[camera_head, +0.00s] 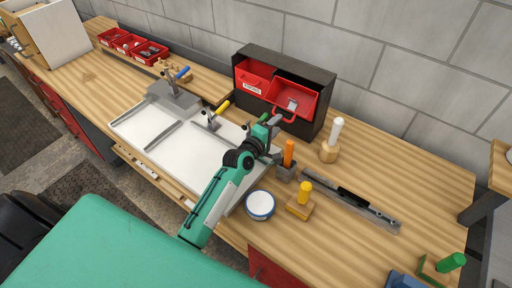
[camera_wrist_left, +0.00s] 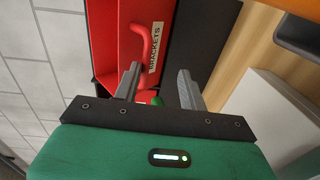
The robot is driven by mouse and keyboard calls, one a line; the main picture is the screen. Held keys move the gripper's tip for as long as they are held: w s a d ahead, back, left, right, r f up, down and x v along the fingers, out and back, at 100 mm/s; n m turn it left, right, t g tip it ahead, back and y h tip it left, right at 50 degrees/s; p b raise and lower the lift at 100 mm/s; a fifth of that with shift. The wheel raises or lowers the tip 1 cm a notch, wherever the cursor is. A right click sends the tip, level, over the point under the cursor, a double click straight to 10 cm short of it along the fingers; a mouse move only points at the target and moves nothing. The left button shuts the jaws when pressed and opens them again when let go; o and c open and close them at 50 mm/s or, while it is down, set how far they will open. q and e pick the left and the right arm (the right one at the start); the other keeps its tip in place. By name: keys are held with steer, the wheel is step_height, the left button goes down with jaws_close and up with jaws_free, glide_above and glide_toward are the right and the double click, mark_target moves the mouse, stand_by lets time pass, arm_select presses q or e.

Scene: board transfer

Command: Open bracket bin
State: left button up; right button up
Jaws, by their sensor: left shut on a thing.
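The bracket bin (camera_head: 306,100) is the right red bin in the black cabinet. Its front is tilted outward, and a grey part (camera_head: 292,104) shows inside. In the left wrist view the red bin front (camera_wrist_left: 112,40) carries a label (camera_wrist_left: 156,47) reading BRACKETS and a curved red handle (camera_wrist_left: 146,42). My left gripper (camera_head: 275,122) is at this handle, below the bin front. In the wrist view its fingers (camera_wrist_left: 158,90) stand on either side of the handle's lower end, shut on it; the exact contact is partly hidden. My right gripper is not in view.
The left red bin (camera_head: 254,76) sits beside it in the black cabinet (camera_head: 325,75). A white board (camera_head: 195,150) with clamps lies left of my arm. An orange-handled tool (camera_head: 289,152), a white-handled tool (camera_head: 336,132) and a round white dish (camera_head: 260,205) stand nearby. Small red bins (camera_head: 150,52) are farther left.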

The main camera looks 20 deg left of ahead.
arm_select(q)
steer(key=shift+s+a+f, duration=0.2)
steer(key=shift+s+f, duration=0.05)
steer(key=shift+s, duration=0.35)
steer(key=shift+s+a+f, duration=0.15)
steer(key=shift+s+f, duration=0.05)
steer(key=shift+s, duration=0.4)
steer(key=shift+p+v, duration=0.5)
steer(key=shift+v, duration=1.1)
steer(key=shift+s+a+f, duration=0.1)
steer(key=shift+s+f, duration=0.05)
steer(key=shift+s, duration=0.45)
steer(key=shift+s+a+f, duration=0.15)
steer(key=shift+s, duration=0.4)
steer(key=shift+s+a+f, duration=0.1)
steer(key=shift+s+f, duration=0.05)
steer(key=shift+s, duration=0.45)
steer(key=shift+f+v, duration=0.2)
steer(key=shift+v, duration=0.6)
steer(key=shift+f+v, duration=0.2)
steer(key=shift+v, duration=0.65)
steer(key=shift+f+v, duration=0.15)
steer(key=shift+v, duration=0.65)
steer(key=shift+s, duration=0.2)
steer(key=shift+p, duration=0.3)
